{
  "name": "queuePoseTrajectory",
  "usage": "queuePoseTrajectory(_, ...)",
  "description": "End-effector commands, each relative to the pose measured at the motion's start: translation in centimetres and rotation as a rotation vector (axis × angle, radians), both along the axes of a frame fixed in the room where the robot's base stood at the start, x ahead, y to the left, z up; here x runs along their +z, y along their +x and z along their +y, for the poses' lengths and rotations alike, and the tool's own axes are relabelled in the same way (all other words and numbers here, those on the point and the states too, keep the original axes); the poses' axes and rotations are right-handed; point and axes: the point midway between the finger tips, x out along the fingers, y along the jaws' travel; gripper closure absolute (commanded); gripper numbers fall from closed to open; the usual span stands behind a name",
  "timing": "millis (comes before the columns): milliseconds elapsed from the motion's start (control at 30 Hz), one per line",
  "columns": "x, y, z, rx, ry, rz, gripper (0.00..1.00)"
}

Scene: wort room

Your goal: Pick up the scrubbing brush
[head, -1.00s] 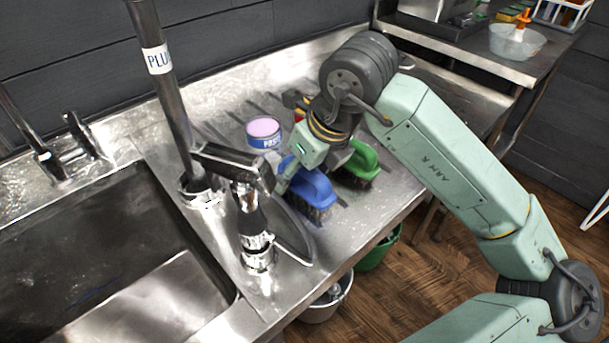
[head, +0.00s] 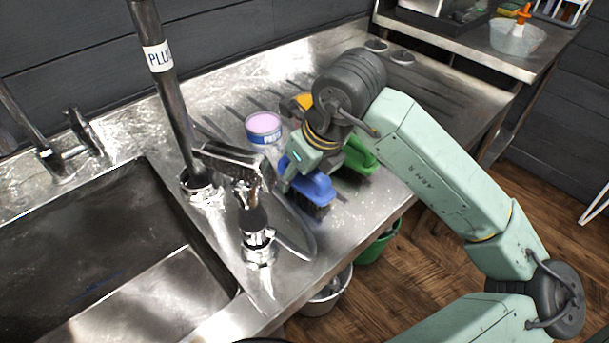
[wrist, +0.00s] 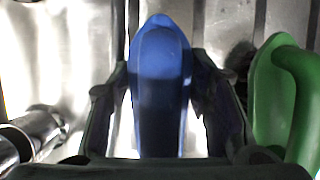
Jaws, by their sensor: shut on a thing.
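A blue scrubbing brush (head: 314,189) with dark bristles is on the steel drainboard in the head view. My gripper (wrist: 162,115) is shut on it, with one finger on each side of the blue handle in the wrist view. The blue handle (wrist: 160,60) points away from the wrist between the fingers. A green brush (head: 360,158) stands just to the right, partly hidden by my gripper; it also shows at the right of the wrist view (wrist: 285,95). I cannot tell whether the blue brush's bristles touch the drainboard.
A pink-topped tub (head: 263,127) stands behind the blue brush. A tap with a black spray handle (head: 250,212) and a post labelled "PLU" (head: 160,60) are to the left, beside the sink basin (head: 90,250). Buckets (head: 378,245) stand below the front edge.

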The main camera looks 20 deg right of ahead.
Motion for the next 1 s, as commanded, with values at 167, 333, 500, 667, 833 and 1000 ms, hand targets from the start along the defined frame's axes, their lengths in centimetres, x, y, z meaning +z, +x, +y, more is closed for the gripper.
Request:
queuePoseTrajectory(167,0.0,0.0,0.0,0.0,0.0,0.0,0.79)
queuePoseTrajectory(333,0.0,0.0,0.0,0.0,0.0,0.0,0.86)
queuePoseTrajectory(500,0.1,0.0,0.0,0.0,-0.001,0.0,0.86)
queuePoseTrajectory(667,1.8,0.1,-0.1,0.0,-0.005,-0.003,0.86)
queuePoseTrajectory(833,5.3,0.1,0.0,0.0,-0.005,-0.003,0.86)
queuePoseTrajectory(1000,8.3,0.1,0.0,0.0,-0.003,-0.002,0.86)
